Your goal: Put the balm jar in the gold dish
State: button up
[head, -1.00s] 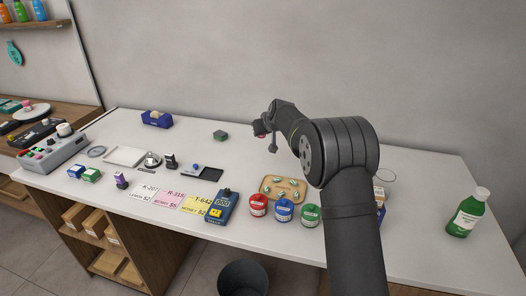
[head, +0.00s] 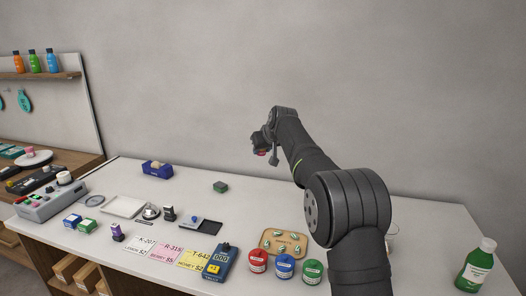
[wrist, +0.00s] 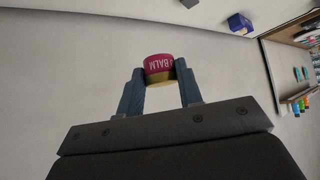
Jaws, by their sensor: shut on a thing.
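My gripper (wrist: 160,92) is shut on the balm jar (wrist: 159,67), a short round jar with a red band lettered "BALM" and a gold-coloured part below it. The jar sits between the two fingertips in the wrist view, with the lettering upside down. In the head view my gripper (head: 262,148) is up in front of the grey wall, above the back of the counter, and the jar shows only as a small red patch. I cannot make out a gold dish in either view. My arm hides part of the counter's right side.
The white counter (head: 125,182) holds a tan tray (head: 266,246) with small items, red, blue and green jars (head: 285,265), a card reader (head: 220,262), price cards and a green bottle (head: 476,265).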

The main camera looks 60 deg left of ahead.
jog(key=w+d+f+m+t+h, duration=0.1)
jog(key=w+d+f+m+t, duration=0.15)
jog(key=w+d+f, duration=0.6)
jog(key=w+d+f+m+t+h, duration=0.1)
jog(key=w+d+f+m, duration=0.2)
jog(key=w, duration=1)
jog(key=w+d+f+m+t+h, duration=0.15)
jog(key=w+d+f, duration=0.4)
jog(key=w, duration=0.55)
jog(key=shift+m+y, duration=0.3)
jog(key=shift+y, duration=0.15)
jog(key=shift+w+a+f, duration=0.1)
jog(key=shift+f, duration=2.4)
jog(key=shift+w+a+f, duration=0.1)
jog(key=shift+f, duration=2.35)
jog(key=o, duration=1)
jog(key=shift+o, duration=0.2)
notch_tip(320, 180, up, 7)
